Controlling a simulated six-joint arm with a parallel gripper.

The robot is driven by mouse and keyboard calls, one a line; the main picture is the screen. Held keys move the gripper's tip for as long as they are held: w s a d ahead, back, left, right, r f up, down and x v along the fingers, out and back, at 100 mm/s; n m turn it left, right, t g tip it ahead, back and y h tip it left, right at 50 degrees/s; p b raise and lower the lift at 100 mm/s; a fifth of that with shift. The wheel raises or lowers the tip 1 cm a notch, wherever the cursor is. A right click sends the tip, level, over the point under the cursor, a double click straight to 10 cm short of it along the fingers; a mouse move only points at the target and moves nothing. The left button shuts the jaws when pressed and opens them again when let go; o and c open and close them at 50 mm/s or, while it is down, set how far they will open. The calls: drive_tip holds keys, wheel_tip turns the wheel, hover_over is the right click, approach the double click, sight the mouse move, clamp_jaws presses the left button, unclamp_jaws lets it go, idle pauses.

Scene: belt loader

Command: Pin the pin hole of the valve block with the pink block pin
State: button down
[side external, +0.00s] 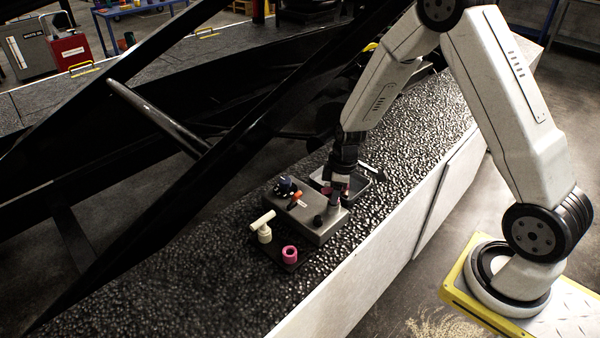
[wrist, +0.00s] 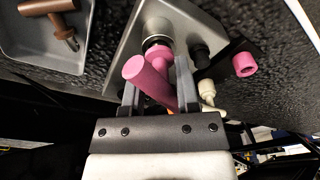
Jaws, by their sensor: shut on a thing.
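The valve block (side external: 310,217) is a grey box lying on the dark textured belt, with a blue knob, an orange part and a black knob on top. It also shows in the wrist view (wrist: 127,50), with a silver round socket (wrist: 159,27) on its face. My gripper (wrist: 157,88) is shut on the pink block pin (wrist: 146,76), which has a thick T-shaped handle. The pin's far end lines up with the socket and overlaps its mouth in the wrist view; I cannot tell how deep it sits. In the side view my gripper (side external: 341,182) is over the block's right end.
A pink ring-like piece (side external: 289,254) and a cream T-handled pin (side external: 264,231) stand on a dark plate in front of the block. A grey tray (wrist: 87,58) behind the block holds a brown T-handled pin (wrist: 52,8). Dark beams rise at the left.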

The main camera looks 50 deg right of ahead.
drive_tip(key=shift+f, duration=0.5)
drive_tip(key=shift+c, duration=1.4)
unclamp_jaws()
drive_tip(key=shift+r, duration=0.15)
drive_tip(key=shift+s+d+r, duration=0.1)
drive_tip(key=shift+r, duration=1.15)
drive_tip(key=shift+s+d+r, duration=0.15)
drive_tip(key=shift+r, duration=1.1)
drive_tip(key=shift+s+d+r, duration=0.1)
drive_tip(key=shift+r, duration=1.15)
